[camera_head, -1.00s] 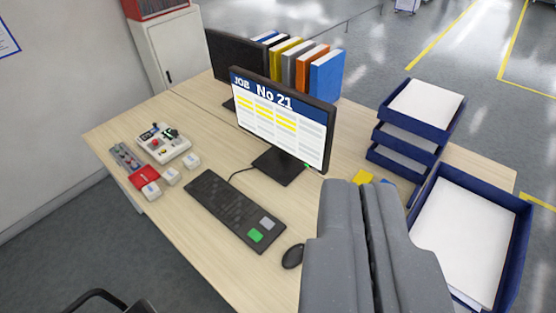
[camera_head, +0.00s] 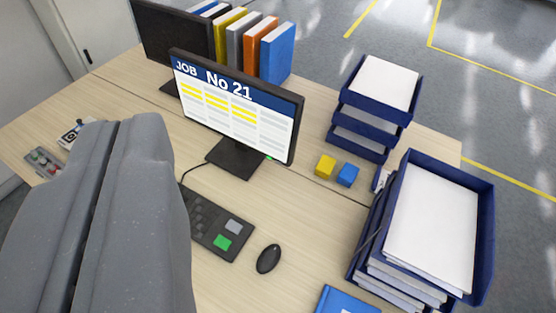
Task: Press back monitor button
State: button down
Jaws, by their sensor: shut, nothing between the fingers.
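The back monitor (camera_head: 172,36) is dark and stands at the upper left of the desk, partly behind the front monitor (camera_head: 236,108). I cannot make out a button on it. The front monitor is lit, reads "JOB No 21", and has a small green light (camera_head: 268,157) at its lower right edge. My gripper (camera_head: 117,122) is shut and empty. It looms large at the lower left, left of the front monitor's stand in the picture and below the back monitor. It hides the left part of the keyboard and most of the small items there.
The keyboard (camera_head: 208,222) has a green key and a grey key; a mouse (camera_head: 268,259) lies beside it. Yellow (camera_head: 325,166) and blue (camera_head: 347,175) blocks lie near stacked paper trays (camera_head: 365,126). A larger tray (camera_head: 484,240) stands right. Binders (camera_head: 277,52) stand behind the monitors.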

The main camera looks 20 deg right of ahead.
aim_at(279, 162)
jog(key=w+d+f+n+h+b, duration=0.1)
jog(key=w+d+f+b, duration=0.3)
jog(key=w+f, duration=0.5)
jog(key=w+d+f+n+t+b, duration=0.1)
jog(key=w+d+f+n+b, duration=0.1)
jog(key=w+f+b, duration=0.7)
jog(key=w+d+f+n+h+b, duration=0.1)
jog(key=w+d+f, duration=0.2)
jog(key=w+f, duration=0.65)
jog(key=w+d+f+n+b, duration=0.1)
jog(key=w+f+n+b, duration=0.1)
jog(key=f, duration=1)
jog(key=w+d+f+n+y+b, duration=0.1)
jog(key=w+f+b, duration=0.3)
jog(key=f, duration=0.9)
jog(key=w+d+f+n+y+b, duration=0.1)
jog(key=f+b, duration=0.5)
jog(key=f, duration=0.7)
jog(key=shift+w+d+f+n+t+b, duration=0.15)
jog(key=shift+w+d+n+t+b, duration=0.2)
jog(key=shift+w+d+n, duration=0.75)
jog(key=shift+s+d, duration=0.15)
jog(key=shift+d, duration=0.05)
jog(key=w+d+p, duration=0.6)
jog(key=p, duration=0.4)
